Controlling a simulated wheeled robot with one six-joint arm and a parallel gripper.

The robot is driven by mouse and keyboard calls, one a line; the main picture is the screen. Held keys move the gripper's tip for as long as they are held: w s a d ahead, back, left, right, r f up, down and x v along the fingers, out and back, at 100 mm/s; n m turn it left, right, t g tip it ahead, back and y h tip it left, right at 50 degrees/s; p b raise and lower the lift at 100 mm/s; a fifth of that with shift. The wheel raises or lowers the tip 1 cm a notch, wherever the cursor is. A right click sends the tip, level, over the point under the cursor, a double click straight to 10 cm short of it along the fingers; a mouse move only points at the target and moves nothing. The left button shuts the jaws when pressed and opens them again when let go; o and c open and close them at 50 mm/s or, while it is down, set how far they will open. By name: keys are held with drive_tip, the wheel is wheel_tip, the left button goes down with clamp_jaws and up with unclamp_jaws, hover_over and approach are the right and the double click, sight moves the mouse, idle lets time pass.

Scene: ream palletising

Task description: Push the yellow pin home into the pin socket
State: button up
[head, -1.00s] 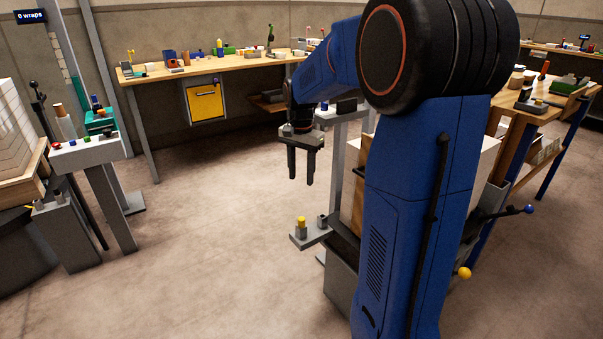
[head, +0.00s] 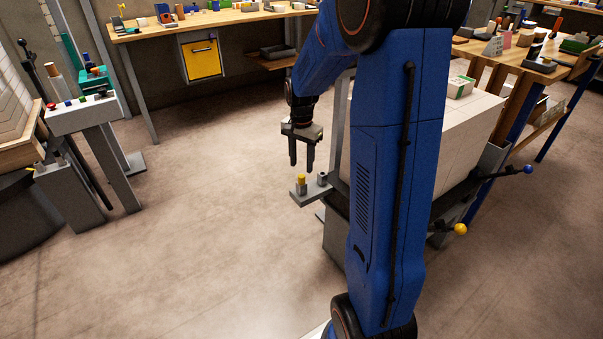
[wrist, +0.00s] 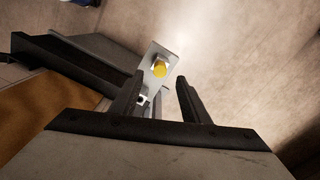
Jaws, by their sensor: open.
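The yellow pin (head: 301,178) stands upright in a grey holder at the outer end of a small grey bracket (head: 303,196). A short dark hollow-looking post (head: 322,179) stands beside it on the same bracket; I cannot tell for sure which of the two is the pin socket. My gripper (head: 301,167) points down with its fingers apart and empty, just above the pin in the head view. In the wrist view the yellow pin (wrist: 159,69) shows beyond and between the fingertips, apart from them. How deep the pin sits is hidden.
A stack of white reams (head: 450,130) stands right of the bracket, partly behind my arm. Levers with a blue ball (head: 528,169) and a yellow ball (head: 460,229) stick out there. A grey control stand (head: 85,113) is at the left. The floor between is clear.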

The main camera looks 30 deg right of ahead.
sight(302, 176)
drive_tip(key=shift+f, duration=2.45)
clamp_jaws()
drive_tip(key=shift+r, duration=0.2)
drive_tip(key=shift+r, duration=2.6)
drive_tip(key=shift+r, duration=0.1)
wheel_tip(302, 176, up, 4)
drive_tip(key=shift+f, duration=0.1)
